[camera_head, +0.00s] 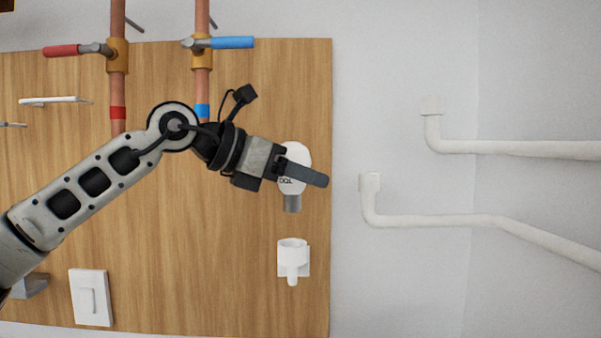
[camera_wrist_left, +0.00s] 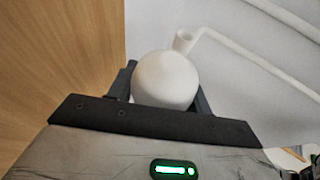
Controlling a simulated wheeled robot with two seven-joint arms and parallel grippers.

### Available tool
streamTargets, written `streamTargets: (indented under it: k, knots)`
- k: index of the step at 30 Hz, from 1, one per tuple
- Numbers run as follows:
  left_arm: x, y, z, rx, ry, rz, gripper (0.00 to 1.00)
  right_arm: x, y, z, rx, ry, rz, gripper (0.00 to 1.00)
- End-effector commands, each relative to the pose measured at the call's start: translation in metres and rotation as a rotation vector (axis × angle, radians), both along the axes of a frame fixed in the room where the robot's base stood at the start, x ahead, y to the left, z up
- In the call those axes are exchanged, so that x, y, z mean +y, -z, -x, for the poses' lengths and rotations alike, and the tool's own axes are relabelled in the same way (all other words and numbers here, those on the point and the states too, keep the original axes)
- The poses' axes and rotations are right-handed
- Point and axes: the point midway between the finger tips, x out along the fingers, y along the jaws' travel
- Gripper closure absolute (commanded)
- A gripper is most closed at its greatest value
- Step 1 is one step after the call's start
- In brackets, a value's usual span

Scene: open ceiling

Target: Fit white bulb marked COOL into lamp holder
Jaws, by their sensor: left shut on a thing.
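The white bulb (camera_head: 294,156) is in my left gripper (camera_head: 304,174), in front of the wooden board's right part. Dark letters ending in "OOL" show on it, partly covered by the gripper. Its grey metal base (camera_head: 292,203) points down. The left wrist view shows the round white bulb (camera_wrist_left: 166,80) between the two dark fingers of my left gripper (camera_wrist_left: 165,92). The white lamp holder (camera_head: 292,252) is fixed low on the board, open upward and empty. The bulb's base is above the holder and apart from it.
Copper pipes with a red-handled valve (camera_head: 80,49) and a blue-handled valve (camera_head: 222,43) stand at the top of the wooden board (camera_head: 200,270). A white switch plate (camera_head: 91,297) is at the lower left. White wall pipes (camera_head: 440,221) run right of the board.

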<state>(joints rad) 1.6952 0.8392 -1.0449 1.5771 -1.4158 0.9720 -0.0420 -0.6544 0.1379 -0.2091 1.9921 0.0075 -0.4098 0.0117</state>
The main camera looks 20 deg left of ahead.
Motion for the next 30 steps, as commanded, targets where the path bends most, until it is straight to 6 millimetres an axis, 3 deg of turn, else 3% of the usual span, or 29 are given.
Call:
streamTargets:
  k: [3,10,30]
  knots:
    - [0.0,0.017,0.0,0.001,0.0,0.001,0.73,0.003,0.006,-0.003,-0.013,-0.003,-0.007,0.64]
    - [0.0,0.035,0.0,-0.001,0.0,0.001,0.73,0.004,0.01,-0.006,-0.023,-0.012,-0.01,0.64]
    - [0.0,0.038,0.0,0.0,0.0,0.0,0.73,0.004,0.011,0.0,-0.015,-0.019,-0.008,0.64]
